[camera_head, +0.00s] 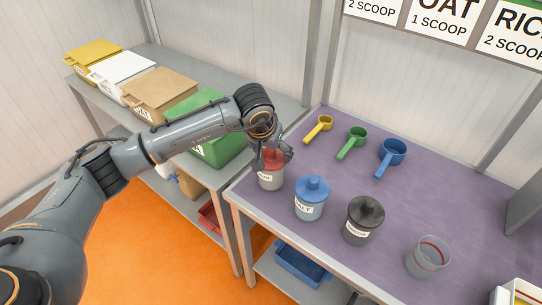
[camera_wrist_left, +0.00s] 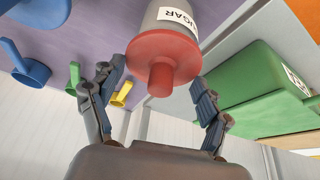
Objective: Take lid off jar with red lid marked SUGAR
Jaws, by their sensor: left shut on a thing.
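The jar marked SUGAR (camera_head: 267,183) stands at the left end of the purple table, with its red lid (camera_head: 272,160) on it. In the left wrist view the red lid (camera_wrist_left: 163,55) has a round knob and sits against the grey jar (camera_wrist_left: 178,14), whose SUGAR label shows. My left gripper (camera_head: 272,155) is over the jar from above, with its fingers on either side of the lid, shut on it. In the wrist view the left gripper's fingers (camera_wrist_left: 158,78) flank the lid. The head view partly hides the lid behind the fingers. My right gripper is not in view.
A blue-lidded jar (camera_head: 312,200) stands close to the right, then a black-lidded jar (camera_head: 362,222) and a clear open cup (camera_head: 428,258). Yellow (camera_head: 319,128), green (camera_head: 352,143) and blue (camera_head: 391,155) scoops lie behind. A green bin (camera_head: 225,150) is on the left shelf.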

